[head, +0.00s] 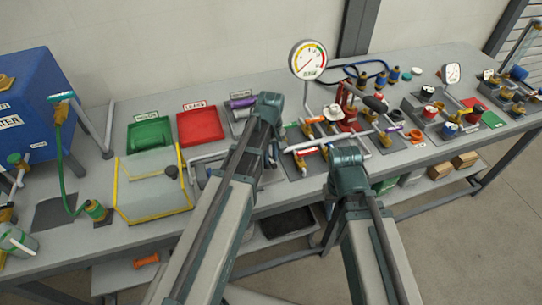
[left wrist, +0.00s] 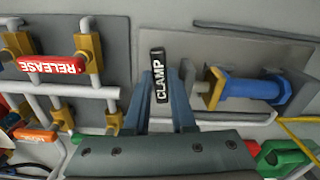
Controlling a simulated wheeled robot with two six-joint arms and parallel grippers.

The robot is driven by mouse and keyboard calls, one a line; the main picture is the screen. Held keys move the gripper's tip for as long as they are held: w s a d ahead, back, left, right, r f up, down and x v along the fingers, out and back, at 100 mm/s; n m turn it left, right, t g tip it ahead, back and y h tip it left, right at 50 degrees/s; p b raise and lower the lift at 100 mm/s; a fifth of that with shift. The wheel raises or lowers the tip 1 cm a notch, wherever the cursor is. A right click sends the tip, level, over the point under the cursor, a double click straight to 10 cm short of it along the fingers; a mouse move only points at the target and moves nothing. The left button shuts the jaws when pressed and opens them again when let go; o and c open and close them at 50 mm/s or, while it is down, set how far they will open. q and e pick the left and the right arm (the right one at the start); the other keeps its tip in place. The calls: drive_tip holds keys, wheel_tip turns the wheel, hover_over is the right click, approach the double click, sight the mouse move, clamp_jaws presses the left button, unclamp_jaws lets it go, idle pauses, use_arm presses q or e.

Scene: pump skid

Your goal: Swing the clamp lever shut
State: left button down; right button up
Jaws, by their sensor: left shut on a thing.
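The clamp lever (left wrist: 159,77) is a black bar with white CLAMP lettering. In the left wrist view it stands between the two fingers of my left gripper (left wrist: 164,98), which is shut on it. Right of it a blue cylinder (left wrist: 250,88) with a brass-coloured end lies in a grey holder. In the head view my left wrist (head: 268,108) reaches over the bench and hides the lever. My right wrist (head: 347,158) is over the bench's front edge; its fingers cannot be made out.
A red RELEASE handle (left wrist: 50,65) on white pipework is left of the lever. In the head view a dial gauge (head: 308,60) rises behind the valves. Green (head: 150,134) and red (head: 200,124) trays and a yellow-edged clear guard (head: 152,198) are left of my left arm.

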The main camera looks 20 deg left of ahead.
use_arm(q)
drive_tip(key=shift+s+a+m, duration=0.15)
drive_tip(key=shift+a+m, duration=0.05)
drive_tip(key=shift+m, duration=0.8)
drive_tip(key=c, duration=1)
unclamp_jaws()
wheel_tip(320, 180, up, 14)
drive_tip(key=p, duration=1.4)
drive_tip(key=shift+f, duration=0.1)
